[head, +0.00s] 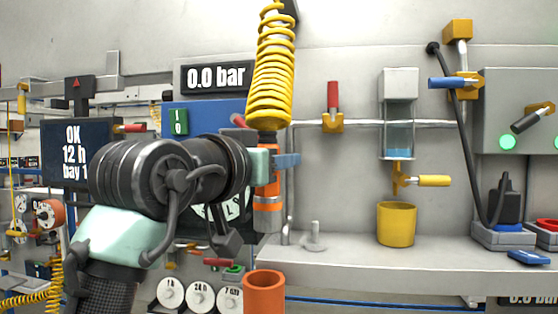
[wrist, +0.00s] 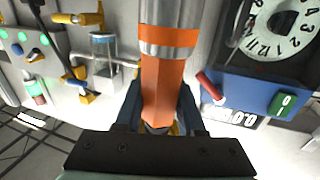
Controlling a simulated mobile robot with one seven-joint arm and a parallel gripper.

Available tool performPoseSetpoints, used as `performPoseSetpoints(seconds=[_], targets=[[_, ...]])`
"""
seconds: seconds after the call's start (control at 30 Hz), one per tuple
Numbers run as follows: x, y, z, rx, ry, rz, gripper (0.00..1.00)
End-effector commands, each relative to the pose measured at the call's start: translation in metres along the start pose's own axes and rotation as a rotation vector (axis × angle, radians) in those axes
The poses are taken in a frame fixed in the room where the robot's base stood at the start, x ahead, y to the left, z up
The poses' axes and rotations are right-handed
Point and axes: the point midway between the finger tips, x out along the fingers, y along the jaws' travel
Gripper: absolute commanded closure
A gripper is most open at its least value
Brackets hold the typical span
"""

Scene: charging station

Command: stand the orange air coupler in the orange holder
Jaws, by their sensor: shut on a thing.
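The orange air coupler (head: 267,190) hangs upright below the yellow coiled hose (head: 270,70), its silver-and-orange end pointing down. My gripper (head: 284,160) is shut on its upper part from the left side. In the wrist view the coupler (wrist: 168,88) lies between the two blue fingers of my gripper (wrist: 158,112), its metal end towards the top of the picture. The orange holder (head: 264,292), an open-topped cup, stands below the coupler at the bottom of the head view. The coupler is above it and apart from it. The holder's lower part is cut off.
A grey shelf (head: 400,252) runs to the right, with a yellow cup (head: 396,224) and a grey peg (head: 314,238) on it. White dial discs (head: 200,295) are left of the holder. A blue panel with a pressure display (head: 216,77) stands behind my arm.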

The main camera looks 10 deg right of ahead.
Motion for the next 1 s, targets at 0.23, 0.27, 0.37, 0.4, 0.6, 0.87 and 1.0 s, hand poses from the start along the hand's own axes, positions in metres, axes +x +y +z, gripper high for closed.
performPoseSetpoints(seconds=[0.23,0.27,0.37,0.4,0.6,0.87,1.0], targets=[[0.011,-0.01,-0.001,-0.001,0.001,0.0,1.0],[0.013,-0.011,-0.001,-0.001,0.002,0.0,1.0],[0.017,-0.015,-0.001,-0.001,0.002,0.0,1.0],[0.019,-0.016,-0.002,0.0,0.003,0.0,1.0],[0.028,-0.024,-0.001,0.0,0.001,0.0,1.0],[0.032,-0.027,-0.001,0.001,0.003,0.0,1.0],[0.032,-0.027,-0.001,0.001,0.003,0.0,1.0]])
